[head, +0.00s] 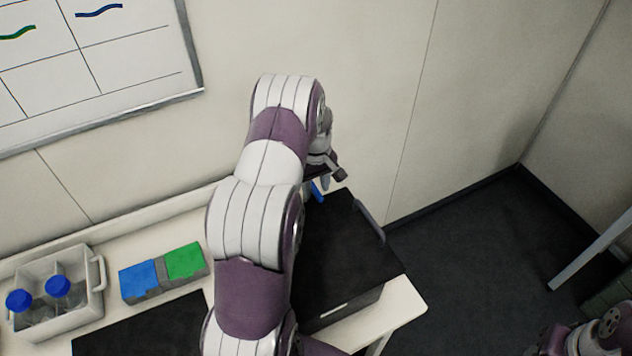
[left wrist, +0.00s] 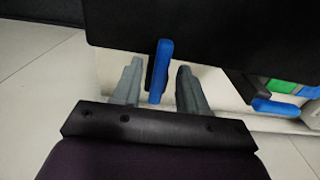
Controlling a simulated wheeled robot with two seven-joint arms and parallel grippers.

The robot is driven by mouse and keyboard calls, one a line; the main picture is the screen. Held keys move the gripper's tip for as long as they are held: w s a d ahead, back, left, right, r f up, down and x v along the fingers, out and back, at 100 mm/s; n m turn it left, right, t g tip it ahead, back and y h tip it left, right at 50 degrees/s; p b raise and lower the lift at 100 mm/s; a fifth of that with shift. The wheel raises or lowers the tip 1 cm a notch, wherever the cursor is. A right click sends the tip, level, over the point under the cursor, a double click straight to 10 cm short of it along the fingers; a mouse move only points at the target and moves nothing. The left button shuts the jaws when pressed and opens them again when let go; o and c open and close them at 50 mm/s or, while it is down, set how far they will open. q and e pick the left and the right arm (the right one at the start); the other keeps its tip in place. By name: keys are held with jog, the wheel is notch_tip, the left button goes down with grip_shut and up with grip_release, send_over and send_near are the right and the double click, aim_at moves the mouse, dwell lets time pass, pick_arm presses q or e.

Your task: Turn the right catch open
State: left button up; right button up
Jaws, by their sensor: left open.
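A black box (head: 345,245) stands on the bench, and its dark side fills the top of the left wrist view (left wrist: 200,22). The right catch (left wrist: 160,70) is a blue lever against a dark mount at the box's edge. It also shows as a small blue piece (head: 317,191) in the head view. My left gripper (left wrist: 157,82) is open, one grey finger on each side of this catch, with gaps visible. In the head view, the left gripper (head: 320,182) is over the box's far edge, partly hidden by my arm. Another blue catch (left wrist: 276,107) lies to the right in the wrist view. My right gripper is not visible.
A blue and green block (head: 163,272) and a white carrier (head: 97,305) with blue-capped bottles stand left on the bench. A black mat (head: 140,330) lies in front. The box has a grey handle (head: 369,220). The wall stands close behind. Part of my right arm shows bottom right.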

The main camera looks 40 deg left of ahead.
pick_arm(q)
jog(key=shift+a+f, duration=0.1)
jog(key=shift+f, duration=0.05)
grip_shut()
jog(key=shift+w+n, duration=0.1)
jog(key=shift+n, duration=0.2)
jog(key=shift+w+a+n+b, duration=0.2)
jog(key=shift+w+n+b, duration=0.45)
jog(key=shift+n, duration=2.2)
jog(key=shift+w+a+n+b, duration=0.25)
jog(key=shift+w+n+b, duration=0.45)
jog(key=shift+n, duration=2.2)
jog(key=shift+w+a+n+b, duration=0.2)
jog(key=shift+w+n+b, duration=0.45)
jog(key=shift+n, duration=2.2)
